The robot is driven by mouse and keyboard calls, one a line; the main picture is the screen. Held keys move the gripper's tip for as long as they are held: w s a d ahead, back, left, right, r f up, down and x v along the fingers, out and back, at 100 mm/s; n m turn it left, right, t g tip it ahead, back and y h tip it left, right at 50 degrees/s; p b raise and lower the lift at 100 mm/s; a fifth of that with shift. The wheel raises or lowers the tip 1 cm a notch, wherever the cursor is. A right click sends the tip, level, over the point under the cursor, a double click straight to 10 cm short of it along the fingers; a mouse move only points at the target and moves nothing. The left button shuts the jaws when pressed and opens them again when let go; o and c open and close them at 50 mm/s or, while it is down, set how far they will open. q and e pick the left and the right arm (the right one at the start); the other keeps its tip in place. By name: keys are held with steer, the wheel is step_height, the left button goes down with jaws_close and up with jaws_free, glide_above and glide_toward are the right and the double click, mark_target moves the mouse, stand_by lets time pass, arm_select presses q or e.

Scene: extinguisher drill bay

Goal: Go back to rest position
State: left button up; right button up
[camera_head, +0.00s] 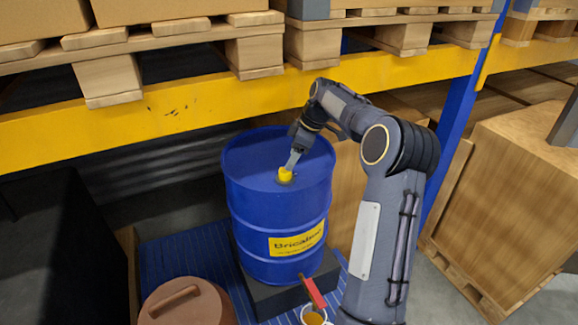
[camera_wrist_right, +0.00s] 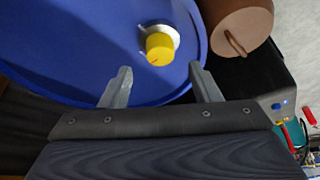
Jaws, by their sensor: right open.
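My right gripper (camera_head: 291,161) is over the top of a blue drum (camera_head: 262,208) with a yellow label. In the right wrist view its two fingers (camera_wrist_right: 160,70) are spread apart with nothing between them. A yellow cap (camera_wrist_right: 159,48) sits on a pale ring in the drum lid, just beyond the fingertips and apart from them. The cap also shows in the head view (camera_head: 285,175), close to the fingertips. My left gripper is in neither view.
A yellow rack beam (camera_head: 190,112) with loaded pallets runs above the drum. A blue upright (camera_head: 455,125) and wooden crate (camera_head: 530,180) stand right. A brown lidded container (camera_head: 205,310), a red-handled item (camera_head: 312,291) and a small cup (camera_head: 314,317) are in front.

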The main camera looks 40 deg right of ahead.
steer(key=shift+v, duration=1.3)
